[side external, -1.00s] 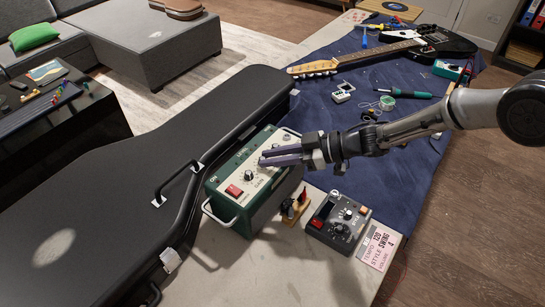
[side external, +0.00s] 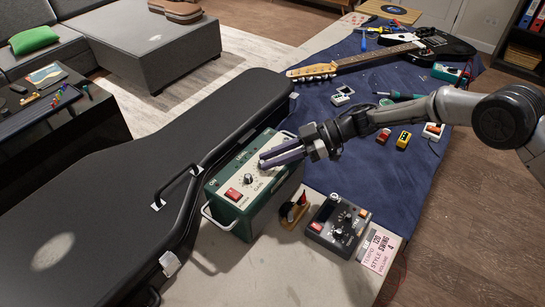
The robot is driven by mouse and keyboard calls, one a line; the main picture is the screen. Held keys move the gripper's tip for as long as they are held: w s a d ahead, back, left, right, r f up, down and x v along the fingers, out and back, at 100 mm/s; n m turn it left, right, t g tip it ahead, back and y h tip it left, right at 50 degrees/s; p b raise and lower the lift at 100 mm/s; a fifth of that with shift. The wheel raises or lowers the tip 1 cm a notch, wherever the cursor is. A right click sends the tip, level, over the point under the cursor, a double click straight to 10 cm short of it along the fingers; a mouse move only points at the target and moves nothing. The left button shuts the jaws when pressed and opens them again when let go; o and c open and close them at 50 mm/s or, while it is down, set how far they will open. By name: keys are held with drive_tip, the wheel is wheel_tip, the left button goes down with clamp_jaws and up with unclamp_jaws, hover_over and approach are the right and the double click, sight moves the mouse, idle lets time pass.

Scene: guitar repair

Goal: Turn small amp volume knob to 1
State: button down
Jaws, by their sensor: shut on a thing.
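The small amp (side external: 234,216) is a green box with a cream control panel, a red switch and metal handles. It stands at the middle of the side view, right beside the black guitar case. One dark knob (side external: 248,178) with a pale top shows on the panel near the switch. My gripper (side external: 265,160) reaches in from the right, low over the panel behind that knob. Its two purplish fingers are closed around a knob there, seemingly the volume knob. The fingers hide this knob, so its pointer and numbers cannot be read.
A dark drum-machine-like box (side external: 339,226) and a pink card (side external: 381,250) lie right of the amp, with a small stand (side external: 294,211) between. The guitar case (side external: 70,200) fills the left. Pedals (side external: 403,140) and a guitar (side external: 365,54) lie on the blue cloth behind.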

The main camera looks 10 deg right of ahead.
drive_tip(key=c, duration=0.8)
unclamp_jaws()
drive_tip(key=shift+o, duration=0.2)
drive_tip(key=v, duration=1.4)
drive_tip(key=shift+f, duration=0.1)
